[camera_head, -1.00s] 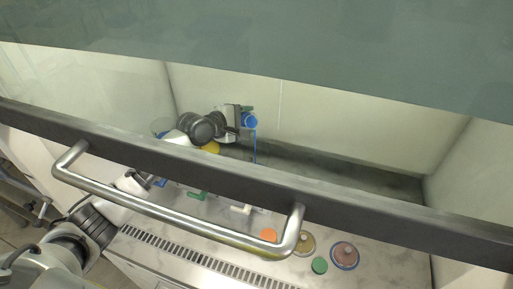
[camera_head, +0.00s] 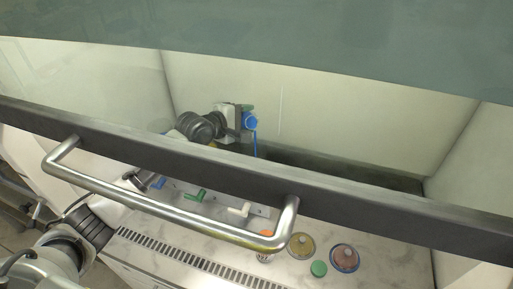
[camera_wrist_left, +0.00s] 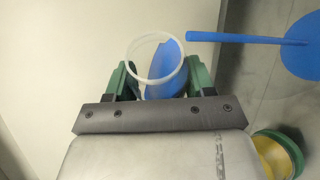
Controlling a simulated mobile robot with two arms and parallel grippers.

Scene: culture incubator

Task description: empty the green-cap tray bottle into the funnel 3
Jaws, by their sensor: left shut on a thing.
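My left gripper (camera_wrist_left: 157,82) is shut around an open, clear bottle (camera_wrist_left: 143,62), its green fingers on either side. The bottle is tilted and its mouth shows a blue liquid inside. In the head view the blue bottle mouth (camera_head: 250,121) shows at my left gripper (camera_head: 242,118), behind the sash. A thin blue stream (camera_wrist_left: 245,39) runs from the mouth to a round blue surface (camera_wrist_left: 303,52). The funnel's rim around that surface is too faint to make out, and the sash bar hides the stream's lower end in the head view. A green cap (camera_head: 318,268) lies on the bench.
The dark sash bar (camera_head: 350,184) and its metal handle (camera_head: 165,208) cross in front of the cabinet. A green-rimmed yellow container (camera_wrist_left: 277,155) is near the wrist.

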